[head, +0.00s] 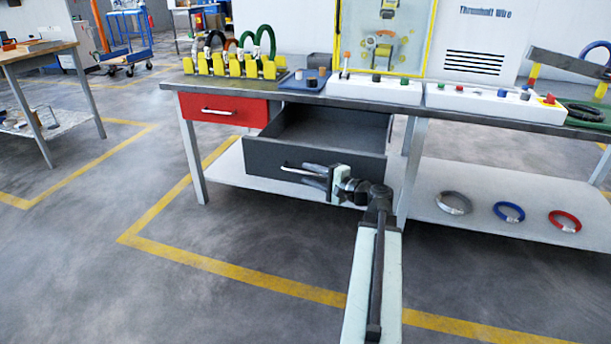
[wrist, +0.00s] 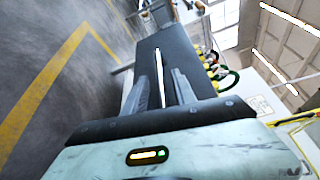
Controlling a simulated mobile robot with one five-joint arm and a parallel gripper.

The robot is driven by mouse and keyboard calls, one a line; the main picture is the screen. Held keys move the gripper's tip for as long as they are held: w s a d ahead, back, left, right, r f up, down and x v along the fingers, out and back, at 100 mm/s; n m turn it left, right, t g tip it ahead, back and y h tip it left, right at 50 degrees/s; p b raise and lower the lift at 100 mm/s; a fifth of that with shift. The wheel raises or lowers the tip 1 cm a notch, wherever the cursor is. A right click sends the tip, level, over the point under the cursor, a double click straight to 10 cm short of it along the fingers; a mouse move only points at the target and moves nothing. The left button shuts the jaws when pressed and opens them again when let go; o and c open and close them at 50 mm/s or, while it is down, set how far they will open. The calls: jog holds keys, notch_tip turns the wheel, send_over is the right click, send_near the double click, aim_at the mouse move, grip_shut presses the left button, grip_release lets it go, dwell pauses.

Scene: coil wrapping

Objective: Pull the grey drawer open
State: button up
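The grey drawer (head: 262,158) stands pulled out from under the workbench, and its empty inside shows. Its pale bar handle (head: 292,171) is on the front panel and also shows in the wrist view (wrist: 160,65). My gripper (head: 308,175) is at the handle, in front of the drawer's front panel. In the wrist view, my two dark fingers (wrist: 161,76) stand apart on either side of the handle, with gaps visible between them and the bar. The right part of the handle is hidden by my gripper in the head view.
A closed red drawer (head: 222,108) sits left of the grey one. The workbench (head: 335,98) carries coils on yellow holders and white control boxes. Several coils lie on the lower shelf (head: 480,190). The floor (head: 230,300) in front is clear.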

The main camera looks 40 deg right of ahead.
jog(key=s+d, duration=0.1)
jog(key=s, duration=0.5)
jog(key=shift+s+r, duration=0.3)
jog(key=shift+s, duration=0.1)
jog(key=shift+w+d, duration=0.1)
jog(key=w, duration=0.2)
jog(key=w+a, duration=0.1)
jog(key=w, duration=0.4)
jog(key=shift+w+a+f, duration=0.25)
jog(key=shift+w+f, duration=0.05)
jog(key=shift+w, duration=0.05)
